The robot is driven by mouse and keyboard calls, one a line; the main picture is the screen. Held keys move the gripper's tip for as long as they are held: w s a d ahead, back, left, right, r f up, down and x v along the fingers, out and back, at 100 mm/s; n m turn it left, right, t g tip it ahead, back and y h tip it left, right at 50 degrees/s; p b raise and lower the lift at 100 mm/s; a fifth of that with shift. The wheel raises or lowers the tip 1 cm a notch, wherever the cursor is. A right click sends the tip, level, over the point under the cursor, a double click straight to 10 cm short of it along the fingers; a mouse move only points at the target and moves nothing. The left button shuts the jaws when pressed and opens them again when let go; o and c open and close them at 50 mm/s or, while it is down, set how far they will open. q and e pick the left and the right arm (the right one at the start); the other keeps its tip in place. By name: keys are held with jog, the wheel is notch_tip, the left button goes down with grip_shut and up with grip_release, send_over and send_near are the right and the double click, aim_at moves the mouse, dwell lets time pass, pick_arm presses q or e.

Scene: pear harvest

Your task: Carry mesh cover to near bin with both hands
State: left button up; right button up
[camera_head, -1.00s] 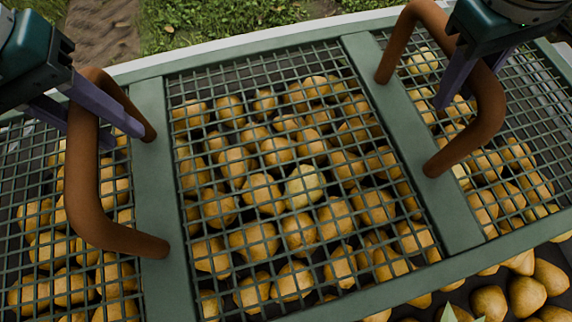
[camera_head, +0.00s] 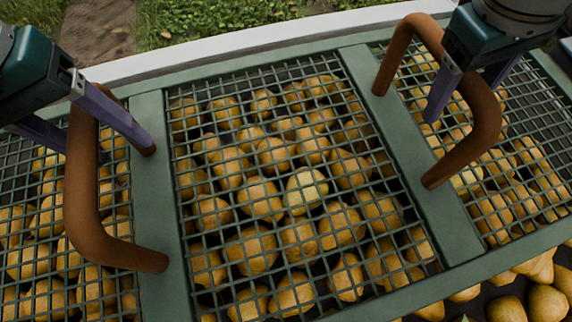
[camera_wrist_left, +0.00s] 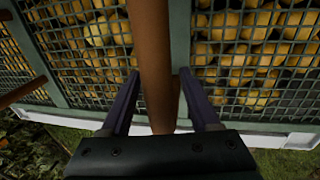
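The mesh cover (camera_head: 160,205) is a green frame with dark grid panels and two brown handles. It lies over the bin (camera_head: 250,46) full of yellow pears (camera_head: 258,198), whose white rim shows along the far side. My left gripper (camera_head: 108,146) is open with its fingers on either side of the left handle (camera_head: 84,215). The left wrist view shows this handle (camera_wrist_left: 157,60) between the spread fingers (camera_wrist_left: 158,92). My right gripper (camera_head: 462,100) is open around the right handle (camera_head: 483,140). Its far finger is partly hidden.
Uncovered pears (camera_head: 545,300) show beyond the cover's near edge at the bottom right. Grass (camera_head: 200,20) and a brown path (camera_head: 97,32) lie beyond the bin's far rim.

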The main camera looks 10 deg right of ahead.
pick_arm(q)
notch_tip(320, 180, up, 12)
jog(key=a, duration=0.2)
jog(key=shift+s+f, duration=0.15)
jog(key=shift+s, duration=0.05)
pick_arm(e)
notch_tip(320, 180, up, 12)
jog(key=a, duration=0.2)
jog(key=shift+s+a, duration=0.2)
pick_arm(q)
jog(key=shift+a, duration=0.15)
jog(key=a+r+p, duration=0.1)
jog(key=a+r, duration=0.3)
jog(key=r, duration=0.1)
pick_arm(e)
jog(key=shift+r, duration=0.65)
pick_arm(q)
jog(key=shift+s+p, duration=0.1)
jog(key=shift+p, duration=0.2)
